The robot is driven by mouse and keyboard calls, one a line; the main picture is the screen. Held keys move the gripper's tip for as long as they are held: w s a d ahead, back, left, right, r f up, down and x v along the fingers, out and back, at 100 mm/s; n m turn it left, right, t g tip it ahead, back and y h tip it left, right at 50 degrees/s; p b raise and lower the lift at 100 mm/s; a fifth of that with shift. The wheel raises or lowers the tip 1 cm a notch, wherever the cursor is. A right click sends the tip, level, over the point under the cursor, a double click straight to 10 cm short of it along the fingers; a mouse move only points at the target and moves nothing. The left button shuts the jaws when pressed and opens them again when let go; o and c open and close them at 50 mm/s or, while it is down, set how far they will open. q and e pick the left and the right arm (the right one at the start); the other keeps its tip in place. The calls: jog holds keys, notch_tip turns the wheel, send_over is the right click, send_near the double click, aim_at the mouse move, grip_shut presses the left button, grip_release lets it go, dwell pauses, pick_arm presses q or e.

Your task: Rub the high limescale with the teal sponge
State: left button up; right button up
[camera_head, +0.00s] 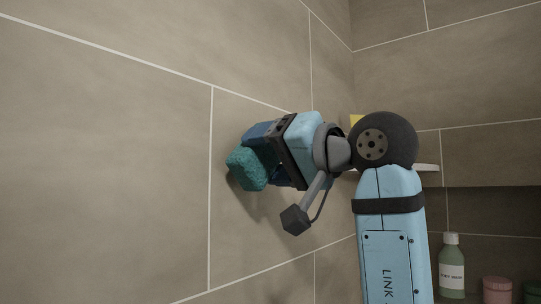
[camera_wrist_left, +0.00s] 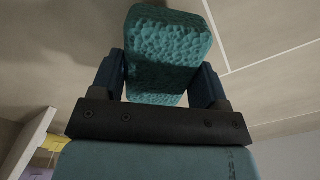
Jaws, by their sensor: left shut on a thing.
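The teal sponge (camera_head: 249,168) is held in my left gripper (camera_head: 262,160), close to the tiled wall. In the left wrist view the sponge (camera_wrist_left: 166,55) sits between the two fingers of my left gripper (camera_wrist_left: 163,80), which are shut on it. In the head view the sponge is next to the wall, but I cannot tell whether it touches. No limescale mark shows clearly in either view; the wall behind the sponge and gripper is hidden. My right gripper is not in view.
A tiled wall (camera_head: 110,150) fills the left, meeting another wall at a corner. A pale shelf (camera_head: 428,168) with something yellow (camera_head: 356,119) is behind my arm. A green bottle (camera_head: 451,268) and a pink container (camera_head: 497,290) stand at lower right. The left wall is bare.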

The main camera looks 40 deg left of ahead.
pick_arm(q)
jog(key=shift+a, duration=0.55)
jog(key=shift+s+a, duration=0.1)
jog(key=shift+a, duration=0.35)
dwell(0.3)
jog(key=shift+w+a+p, duration=0.1)
jog(key=shift+w+p, duration=0.2)
jog(key=shift+w, duration=1.7)
jog(key=shift+a, duration=0.15)
